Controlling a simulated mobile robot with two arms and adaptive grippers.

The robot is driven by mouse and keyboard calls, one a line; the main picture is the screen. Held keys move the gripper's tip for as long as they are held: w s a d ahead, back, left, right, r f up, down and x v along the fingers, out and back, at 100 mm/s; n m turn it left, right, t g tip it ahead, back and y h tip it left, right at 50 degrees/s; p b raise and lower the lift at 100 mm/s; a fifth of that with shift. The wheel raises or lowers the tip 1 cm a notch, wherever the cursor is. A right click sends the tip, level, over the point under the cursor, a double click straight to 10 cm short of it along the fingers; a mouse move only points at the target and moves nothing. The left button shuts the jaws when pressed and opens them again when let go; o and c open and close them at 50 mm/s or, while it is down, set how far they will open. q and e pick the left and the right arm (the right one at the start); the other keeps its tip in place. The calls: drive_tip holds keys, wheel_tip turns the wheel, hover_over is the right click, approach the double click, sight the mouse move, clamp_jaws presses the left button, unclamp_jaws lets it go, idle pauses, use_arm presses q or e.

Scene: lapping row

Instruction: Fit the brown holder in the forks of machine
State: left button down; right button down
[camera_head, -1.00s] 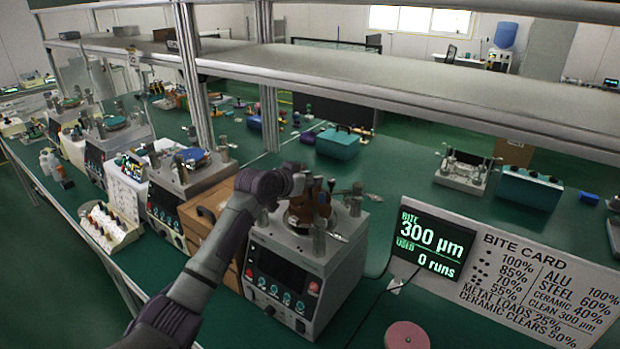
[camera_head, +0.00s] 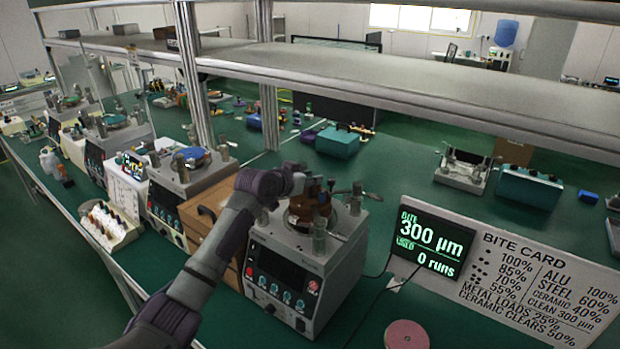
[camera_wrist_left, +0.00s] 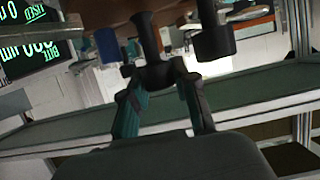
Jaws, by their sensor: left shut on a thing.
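The lapping machine (camera_head: 292,278) stands on the green bench, with a screen and buttons on its front and metal posts and arms on top, one post (camera_head: 319,236) nearest me. My left gripper (camera_head: 309,196) is over the machine's top, partly hidden by my wrist. The brown holder (camera_head: 301,211) is at the gripper, low among the posts. In the left wrist view the gripper's two fingers (camera_wrist_left: 160,85) are closed on a dark, stemmed piece (camera_wrist_left: 150,45). I cannot tell whether the holder sits in the forks. My right gripper is not in view.
A bite sign (camera_head: 432,242) reading 300 µm and 0 runs stands right of the machine. A pink disc (camera_head: 406,335) lies in front of it. A wooden drawer box (camera_head: 207,218) is close on the left. Shelf posts (camera_head: 196,80) rise behind.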

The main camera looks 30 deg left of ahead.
use_arm(q)
drive_tip(key=shift+f+b, duration=0.6)
drive_tip(key=shift+f, duration=0.4)
drive_tip(key=c, duration=0.8)
unclamp_jaws()
drive_tip(key=shift+f, duration=0.15)
drive_tip(key=shift+s, duration=0.1)
drive_tip(key=v, duration=1.2)
